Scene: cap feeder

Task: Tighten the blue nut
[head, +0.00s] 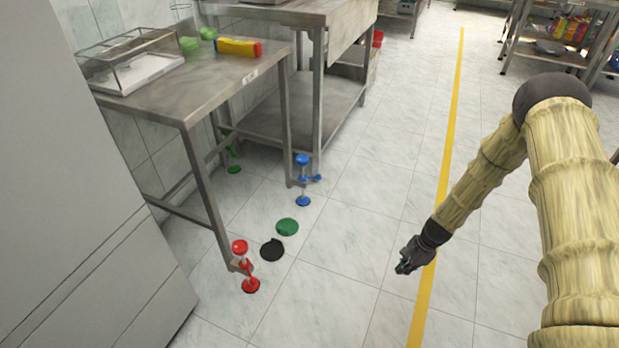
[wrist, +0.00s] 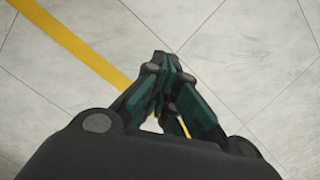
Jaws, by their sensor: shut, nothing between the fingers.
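A blue foot assembly (head: 303,179) stands at the near right leg of the steel tables in the head view. It has a round blue top, a blue part sticking out to the right at mid-height, and a blue base on the floor. Which of these parts is the nut is too small to tell. My gripper (head: 403,266) is to the right of it, apart from it, over the floor by the yellow line. In the wrist view my gripper (wrist: 168,66) is shut and empty, with bare tiles beyond the fingers.
A red foot assembly (head: 243,265) and a green one (head: 233,155) stand at other table legs. A green disc (head: 287,227) and a black disc (head: 272,249) lie on the floor. A steel table (head: 185,92) stands at left. The floor around the yellow line (head: 447,150) is clear.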

